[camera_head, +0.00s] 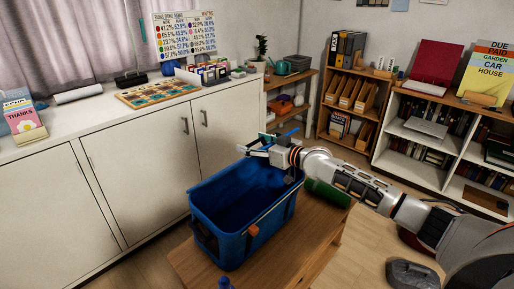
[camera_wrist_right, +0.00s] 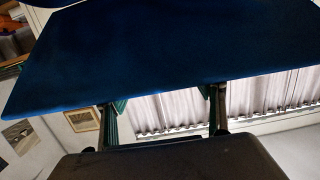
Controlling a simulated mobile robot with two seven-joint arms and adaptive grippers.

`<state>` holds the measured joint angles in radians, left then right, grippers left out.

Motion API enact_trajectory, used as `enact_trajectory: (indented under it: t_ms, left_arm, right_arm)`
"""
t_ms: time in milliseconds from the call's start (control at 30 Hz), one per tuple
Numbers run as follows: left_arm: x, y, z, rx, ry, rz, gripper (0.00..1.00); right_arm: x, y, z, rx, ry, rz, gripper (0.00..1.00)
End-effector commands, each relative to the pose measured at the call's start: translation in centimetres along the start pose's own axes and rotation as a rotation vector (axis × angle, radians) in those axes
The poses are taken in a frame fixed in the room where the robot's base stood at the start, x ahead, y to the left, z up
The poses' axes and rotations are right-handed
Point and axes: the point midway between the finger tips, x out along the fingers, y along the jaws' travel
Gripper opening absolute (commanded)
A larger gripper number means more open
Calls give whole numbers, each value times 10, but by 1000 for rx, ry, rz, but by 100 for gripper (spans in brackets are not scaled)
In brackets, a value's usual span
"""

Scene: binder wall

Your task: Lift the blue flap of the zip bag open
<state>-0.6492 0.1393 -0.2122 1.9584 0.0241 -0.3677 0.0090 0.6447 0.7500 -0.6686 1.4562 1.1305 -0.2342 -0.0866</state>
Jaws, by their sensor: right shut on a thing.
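The blue zip bag (camera_head: 248,222) stands on a low wooden table, and its dark blue inside shows from above. My right gripper (camera_head: 258,149) is above the bag's far edge, its arm coming in from the right. It is shut on the blue flap, which shows as a thin blue strip (camera_head: 288,134) beside the fingers. In the right wrist view the blue flap (camera_wrist_right: 165,55) fills the upper part as a broad panel, with the fingers of my right gripper (camera_wrist_right: 166,98) reaching to its lower edge. The fingertips are hidden by the flap. My left gripper is not in view.
The wooden table (camera_head: 290,248) has bare room right of the bag. A dark green cylinder (camera_head: 327,193) lies at its right end under my arm. White cabinets (camera_head: 130,180) stand close on the left. Shelves with books (camera_head: 420,150) stand at the back right.

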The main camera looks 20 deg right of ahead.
Motion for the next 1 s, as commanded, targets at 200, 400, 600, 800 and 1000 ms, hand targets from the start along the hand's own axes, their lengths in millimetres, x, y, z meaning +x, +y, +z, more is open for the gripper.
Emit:
enact_trajectory:
  t_ms: [200,400,600,800,1000]
  left_arm:
    - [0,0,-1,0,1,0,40]
    - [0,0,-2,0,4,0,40]
    - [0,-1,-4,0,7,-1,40]
    - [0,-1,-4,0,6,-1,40]
    - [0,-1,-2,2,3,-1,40]
  right_arm:
    - [2,-1,-8,7,15,-1,30]
    - [2,-1,-8,8,15,-1,30]
    - [2,-1,-6,6,11,-2,86]
    - [1,-1,-3,4,5,-1,86]
    - [-7,0,-1,3,2,-1,86]
